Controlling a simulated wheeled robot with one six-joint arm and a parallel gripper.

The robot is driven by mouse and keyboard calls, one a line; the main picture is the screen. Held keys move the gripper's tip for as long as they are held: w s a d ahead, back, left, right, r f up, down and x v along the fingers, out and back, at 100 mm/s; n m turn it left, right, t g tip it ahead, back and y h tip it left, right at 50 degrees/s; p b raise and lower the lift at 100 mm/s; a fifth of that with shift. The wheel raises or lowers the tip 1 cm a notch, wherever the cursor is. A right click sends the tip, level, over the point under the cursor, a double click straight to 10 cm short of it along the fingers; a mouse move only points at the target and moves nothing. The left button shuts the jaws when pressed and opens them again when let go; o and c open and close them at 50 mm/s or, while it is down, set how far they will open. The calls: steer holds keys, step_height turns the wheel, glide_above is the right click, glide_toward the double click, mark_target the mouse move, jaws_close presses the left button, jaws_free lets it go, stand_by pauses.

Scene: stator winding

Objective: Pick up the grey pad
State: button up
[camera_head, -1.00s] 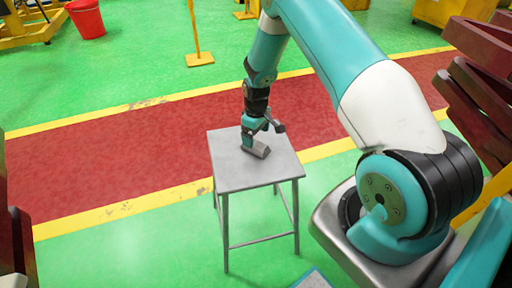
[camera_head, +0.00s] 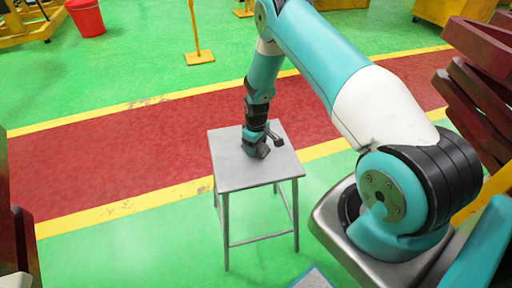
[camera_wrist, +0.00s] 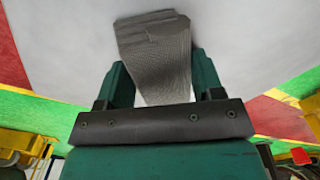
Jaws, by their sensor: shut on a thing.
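The grey pad (camera_wrist: 155,55) is a ribbed grey block in the wrist view. It lies between the two green fingers of my gripper (camera_wrist: 158,75). My gripper is shut on the pad. In the head view, my gripper (camera_head: 252,148) points down at the top of the small grey table (camera_head: 232,175). The pad shows there only as a small dark grey piece (camera_head: 263,152) at the gripper's tip. I cannot tell whether the pad touches the tabletop.
The rest of the tabletop is clear. The table stands on green floor beside a red lane (camera_head: 110,163) edged in yellow. Dark red stacked parts (camera_head: 485,90) are at the right. A red bucket (camera_head: 87,18) and a yellow post (camera_head: 196,35) stand far back.

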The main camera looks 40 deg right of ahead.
steer(key=shift+r, duration=0.1)
step_height(320, 180, up, 20)
steer(key=b, duration=0.1)
stand_by(0.4)
